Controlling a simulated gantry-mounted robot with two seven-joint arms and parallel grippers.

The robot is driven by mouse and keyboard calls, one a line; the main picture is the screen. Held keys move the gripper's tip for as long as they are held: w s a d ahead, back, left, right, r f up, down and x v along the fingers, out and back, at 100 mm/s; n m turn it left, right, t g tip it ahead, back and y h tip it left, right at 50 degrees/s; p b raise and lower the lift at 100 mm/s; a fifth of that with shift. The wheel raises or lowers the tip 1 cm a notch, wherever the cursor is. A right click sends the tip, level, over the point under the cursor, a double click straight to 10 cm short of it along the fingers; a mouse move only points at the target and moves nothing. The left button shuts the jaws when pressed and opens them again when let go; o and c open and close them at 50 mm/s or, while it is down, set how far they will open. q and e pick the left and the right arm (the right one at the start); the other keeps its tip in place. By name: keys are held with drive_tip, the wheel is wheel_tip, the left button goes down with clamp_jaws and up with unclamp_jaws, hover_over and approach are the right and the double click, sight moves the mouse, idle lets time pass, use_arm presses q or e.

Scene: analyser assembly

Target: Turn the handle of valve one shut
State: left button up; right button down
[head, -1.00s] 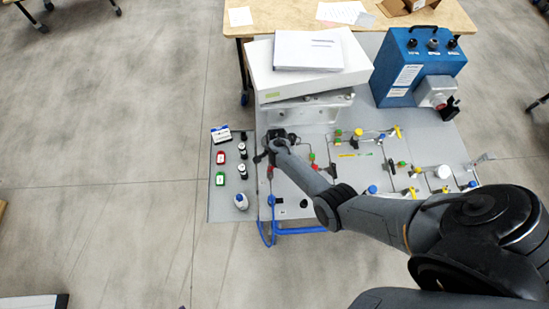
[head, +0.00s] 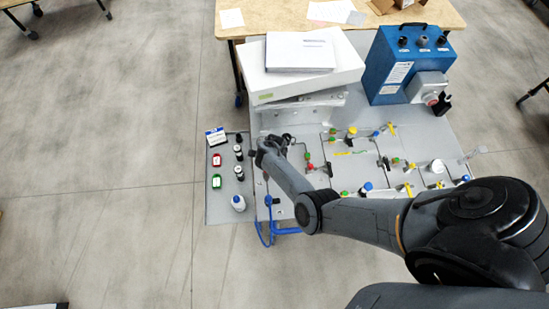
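The panel (head: 345,170) carries thin pipes and several small valves with coloured parts. A valve with red and green parts (head: 308,161) is just right of my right gripper. Valves with yellow handles sit farther right, one at the back (head: 351,132) and one toward the front (head: 408,189). I cannot tell which valve is valve one. My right gripper (head: 284,139) is low over the panel's left part, by its back edge. Its fingers are too small and dark to tell open from shut, and my wrist and forearm hide the fittings beneath. My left gripper is not in view.
A white box (head: 305,75) stands behind the panel, with a blue instrument case (head: 405,62) at the back right. Floor is clear to the left.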

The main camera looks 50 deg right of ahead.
idle(0.4)
drive_tip(key=c, duration=1.1)
unclamp_jaws()
drive_tip(key=shift+a, duration=0.1)
drive_tip(key=shift+r, duration=0.5)
wheel_tip(320, 180, up, 10)
drive_tip(key=p, duration=0.3)
drive_tip(key=shift+f, duration=0.1)
